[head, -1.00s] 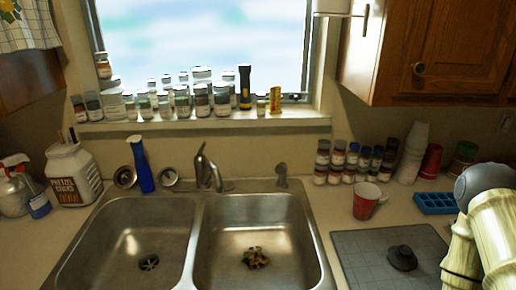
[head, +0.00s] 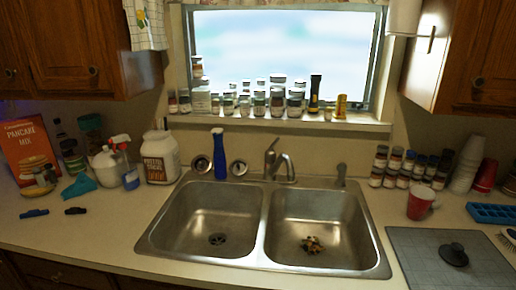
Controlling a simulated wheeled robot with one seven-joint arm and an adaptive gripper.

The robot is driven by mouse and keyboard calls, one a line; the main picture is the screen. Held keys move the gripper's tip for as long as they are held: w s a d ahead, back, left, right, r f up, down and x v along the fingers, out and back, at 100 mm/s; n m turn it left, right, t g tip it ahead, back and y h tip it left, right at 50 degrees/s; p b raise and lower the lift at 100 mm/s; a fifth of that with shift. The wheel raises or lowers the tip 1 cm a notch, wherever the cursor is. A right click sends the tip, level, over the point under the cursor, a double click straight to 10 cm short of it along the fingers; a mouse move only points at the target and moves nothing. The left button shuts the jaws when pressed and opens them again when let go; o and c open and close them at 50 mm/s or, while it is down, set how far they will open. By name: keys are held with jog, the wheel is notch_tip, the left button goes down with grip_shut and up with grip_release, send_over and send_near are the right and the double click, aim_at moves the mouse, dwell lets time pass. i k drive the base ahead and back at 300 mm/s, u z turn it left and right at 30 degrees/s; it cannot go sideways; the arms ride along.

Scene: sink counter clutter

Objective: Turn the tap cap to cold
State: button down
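The metal tap (head: 288,170) stands at the back of the sink (head: 262,268), near the ridge between its two basins. Its cap with a lever (head: 270,158) sits on top of the base, and the lever tilts up to the right. Any hot or cold marking is too small to see. The spout curves to the right of the cap. A separate small metal fitting (head: 341,174) stands on the sink's back rim farther right. My gripper is not in view.
A blue bottle (head: 219,156) stands left of the tap, between two round metal strainers. A white tub (head: 160,158) stands farther left. Jars line the window sill (head: 345,124) above. A red cup (head: 420,202) and a grey mat (head: 418,262) are on the right. Food scraps (head: 312,245) lie in the right basin.

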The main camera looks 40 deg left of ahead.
aim_at(270, 156)
jog(key=u, duration=1.3)
